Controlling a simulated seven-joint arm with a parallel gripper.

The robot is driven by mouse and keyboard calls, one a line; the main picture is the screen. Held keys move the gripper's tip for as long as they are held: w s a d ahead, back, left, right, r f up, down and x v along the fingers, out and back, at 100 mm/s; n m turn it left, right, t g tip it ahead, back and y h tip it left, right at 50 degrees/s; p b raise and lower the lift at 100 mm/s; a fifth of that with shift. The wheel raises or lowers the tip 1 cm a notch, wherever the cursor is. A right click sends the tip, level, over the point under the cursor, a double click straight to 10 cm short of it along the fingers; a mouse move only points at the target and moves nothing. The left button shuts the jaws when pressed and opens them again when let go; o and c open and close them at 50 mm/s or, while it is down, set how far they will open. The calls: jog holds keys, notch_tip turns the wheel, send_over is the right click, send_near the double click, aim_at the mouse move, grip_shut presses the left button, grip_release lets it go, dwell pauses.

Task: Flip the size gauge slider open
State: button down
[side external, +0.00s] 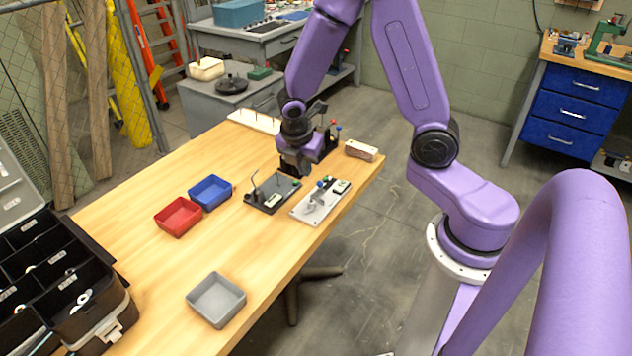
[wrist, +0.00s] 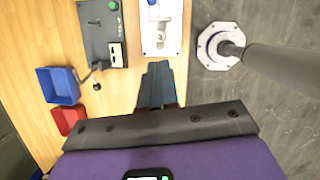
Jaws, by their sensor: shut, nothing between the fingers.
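Two small fixtures sit side by side near the table's right edge. One is a dark plate (side external: 264,205) with a bent lever, a green knob and a small labelled block; it also shows in the wrist view (wrist: 92,45). The other is a pale metal plate (side external: 309,212) with blue and green knobs and a label; in the wrist view its plate (wrist: 174,45) carries a blue knob. I cannot tell which is the size gauge or how its slider stands. My gripper (side external: 297,172) is shut and empty, its fingertips (wrist: 157,66) just beyond the pale plate's end in the wrist view.
A blue bin (side external: 210,193), a red bin (side external: 178,217) and a grey bin (side external: 216,300) stand on the table. A wooden block (side external: 361,151) lies near the far right corner. A black compartment case (side external: 60,280) stands at lower left. The table's middle is clear.

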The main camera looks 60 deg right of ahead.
aim_at(321, 183)
jog(key=shift+w+d+f, duration=0.2)
jog(key=shift+d+f, duration=0.2)
jog(key=x, duration=0.9)
jog(key=shift+d+f, duration=0.15)
jog(key=shift+f, duration=0.2)
jog(key=d, duration=0.3)
jog(key=shift+w+f, duration=0.25)
jog(key=shift+f, duration=0.15)
jog(key=shift+w+d+f, duration=0.1)
jog(key=shift+d, duration=0.4)
jog(key=shift+d, duration=1.35)
